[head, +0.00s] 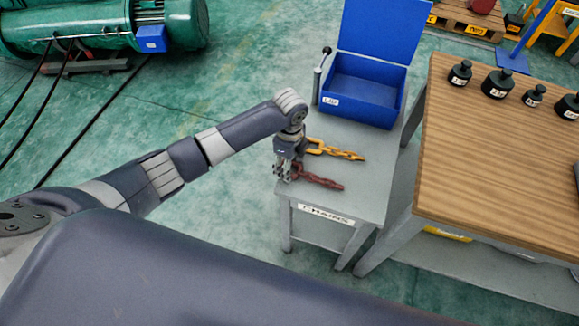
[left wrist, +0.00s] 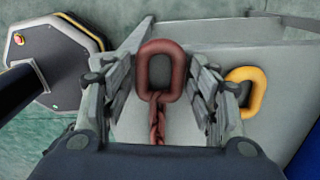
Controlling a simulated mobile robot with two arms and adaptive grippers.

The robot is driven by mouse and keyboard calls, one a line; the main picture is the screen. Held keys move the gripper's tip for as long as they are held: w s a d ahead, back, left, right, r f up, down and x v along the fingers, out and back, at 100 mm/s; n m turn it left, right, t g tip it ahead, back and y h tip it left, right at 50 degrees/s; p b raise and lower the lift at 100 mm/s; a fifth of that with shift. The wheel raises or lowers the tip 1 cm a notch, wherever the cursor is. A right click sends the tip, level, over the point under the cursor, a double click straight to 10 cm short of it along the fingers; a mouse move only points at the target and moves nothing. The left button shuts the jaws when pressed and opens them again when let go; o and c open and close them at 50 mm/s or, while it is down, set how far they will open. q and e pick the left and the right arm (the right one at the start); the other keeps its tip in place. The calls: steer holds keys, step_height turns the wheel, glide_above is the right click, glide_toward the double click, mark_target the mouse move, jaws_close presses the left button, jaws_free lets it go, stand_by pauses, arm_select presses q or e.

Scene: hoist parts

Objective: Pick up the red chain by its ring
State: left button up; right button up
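The red chain (head: 320,181) lies on the grey table marked "CHAINS", stretching to the right from my left gripper. My left gripper (head: 283,172) points down at the chain's left end. In the left wrist view the red ring (left wrist: 161,70) sits between the two fingers of my left gripper (left wrist: 162,85), with a gap visible on each side. The fingers look open around it. The links of the red chain run from the ring toward the palm. A yellow chain (head: 338,150) lies just behind, and its ring (left wrist: 246,92) is outside the right finger. My right gripper is not in view.
The grey table (head: 345,193) also holds an open blue box (head: 364,92) at the back, with a lever (head: 320,75) beside it. A wooden-topped workbench (head: 500,150) with several black weights (head: 497,83) stands to the right. Green floor lies left of the table.

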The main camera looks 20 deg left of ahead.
arm_select(q)
jaws_close()
steer(key=shift+r, duration=0.1)
